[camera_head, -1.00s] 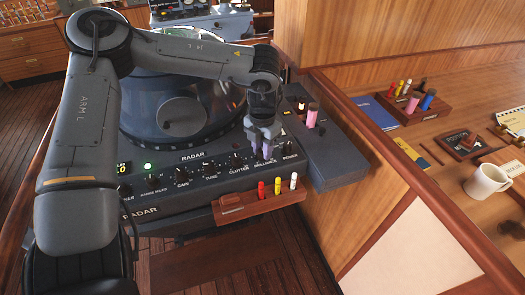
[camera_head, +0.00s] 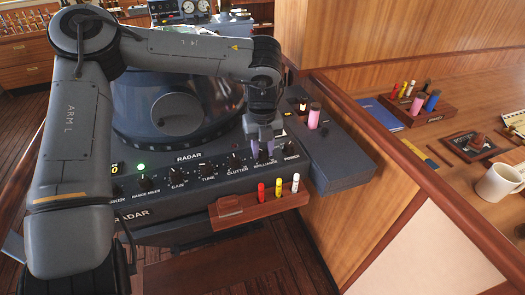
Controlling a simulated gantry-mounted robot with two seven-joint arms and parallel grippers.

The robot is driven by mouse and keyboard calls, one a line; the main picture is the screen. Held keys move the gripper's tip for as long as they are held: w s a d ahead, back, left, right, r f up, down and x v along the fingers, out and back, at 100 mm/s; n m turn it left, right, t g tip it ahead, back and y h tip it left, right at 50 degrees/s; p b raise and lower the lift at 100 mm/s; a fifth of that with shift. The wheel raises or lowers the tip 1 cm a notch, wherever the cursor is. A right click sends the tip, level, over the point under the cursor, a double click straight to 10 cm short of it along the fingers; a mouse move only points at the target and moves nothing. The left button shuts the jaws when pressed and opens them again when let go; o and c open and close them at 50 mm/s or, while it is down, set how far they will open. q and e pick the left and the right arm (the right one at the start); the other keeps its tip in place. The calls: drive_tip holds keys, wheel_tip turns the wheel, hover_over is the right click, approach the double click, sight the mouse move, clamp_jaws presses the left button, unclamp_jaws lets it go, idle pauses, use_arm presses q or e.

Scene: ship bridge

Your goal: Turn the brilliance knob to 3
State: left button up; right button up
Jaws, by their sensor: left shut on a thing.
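The radar console (camera_head: 150,210) has a front panel with a row of black knobs labelled gain, tune, clutter, brilliance and power. The brilliance knob (camera_head: 263,156) is the second from the right, above its label. My left gripper (camera_head: 263,150) points down at it, with its fingertips around the knob, and is shut on it. The fingers hide much of the knob, so its pointer setting cannot be read. The clutter knob (camera_head: 235,161) is just left of the gripper and the power knob (camera_head: 290,147) just right. My right gripper is not in view.
A wooden pen rack (camera_head: 258,207) with red, yellow and white markers hangs below the knobs. A grey side ledge with a pink cylinder (camera_head: 314,115) is to the right. A desk with a white mug (camera_head: 497,182) lies beyond a wooden partition.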

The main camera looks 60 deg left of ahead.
sight(263, 151)
use_arm(q)
drive_tip(key=shift+n+b, duration=0.4)
drive_tip(key=shift+n, duration=0.9)
drive_tip(key=shift+r, duration=0.1)
drive_tip(key=o, duration=1.1)
drive_tip(key=shift+c, duration=0.2)
wheel_tip(263, 151, up, 11)
drive_tip(key=shift+b, duration=0.35)
